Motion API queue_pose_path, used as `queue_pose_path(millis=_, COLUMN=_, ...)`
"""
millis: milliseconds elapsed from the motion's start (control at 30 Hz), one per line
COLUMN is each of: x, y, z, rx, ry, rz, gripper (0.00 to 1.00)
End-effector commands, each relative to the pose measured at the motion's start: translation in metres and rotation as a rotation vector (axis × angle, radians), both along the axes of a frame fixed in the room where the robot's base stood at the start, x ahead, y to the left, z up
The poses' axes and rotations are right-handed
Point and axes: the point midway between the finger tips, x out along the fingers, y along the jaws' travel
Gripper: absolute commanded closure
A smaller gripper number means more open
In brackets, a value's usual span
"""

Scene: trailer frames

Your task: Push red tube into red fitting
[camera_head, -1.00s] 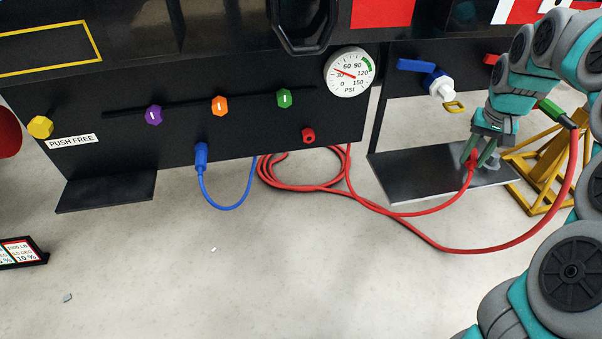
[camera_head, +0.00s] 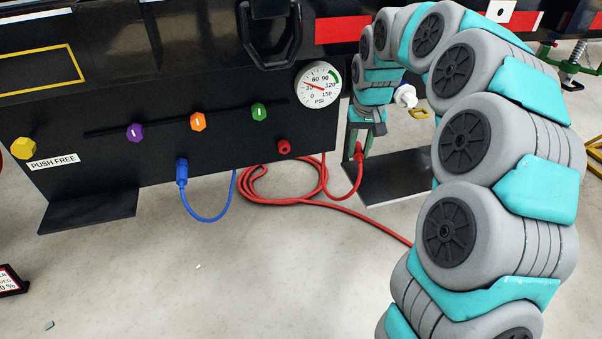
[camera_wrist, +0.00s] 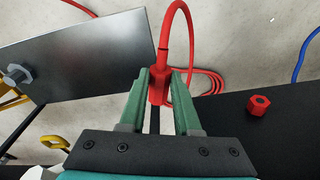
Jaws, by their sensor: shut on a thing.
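The red fitting (camera_head: 284,147) sits on the lower right of the black panel and looks empty. It also shows at the right of the wrist view (camera_wrist: 259,104). My gripper (camera_head: 359,152) is to the right of the fitting, apart from it. In the wrist view my gripper (camera_wrist: 160,85) has its green fingers shut on the red plug end of the red tube (camera_wrist: 177,22). The tube arcs away from the plug. In the head view the red tube (camera_head: 345,196) hangs from my gripper down to coils on the floor.
A blue tube (camera_head: 200,212) is plugged into a blue fitting (camera_head: 182,172) on the panel. Yellow, purple, orange and green knobs and a pressure gauge (camera_head: 318,85) are above. Floor in front is open.

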Motion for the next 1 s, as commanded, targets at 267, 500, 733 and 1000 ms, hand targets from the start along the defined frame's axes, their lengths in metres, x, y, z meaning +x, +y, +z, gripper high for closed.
queue_pose_path(millis=267, x=-0.024, y=0.031, z=-0.037, rx=0.200, ry=0.011, rz=0.073, gripper=1.00)
queue_pose_path(millis=500, x=-0.046, y=0.071, z=-0.059, rx=0.485, ry=0.047, rz=0.176, gripper=1.00)
queue_pose_path(millis=733, x=-0.057, y=0.108, z=-0.061, rx=0.807, ry=0.116, rz=0.255, gripper=1.00)
queue_pose_path(millis=1000, x=-0.054, y=0.135, z=-0.043, rx=1.099, ry=0.166, rz=0.256, gripper=1.00)
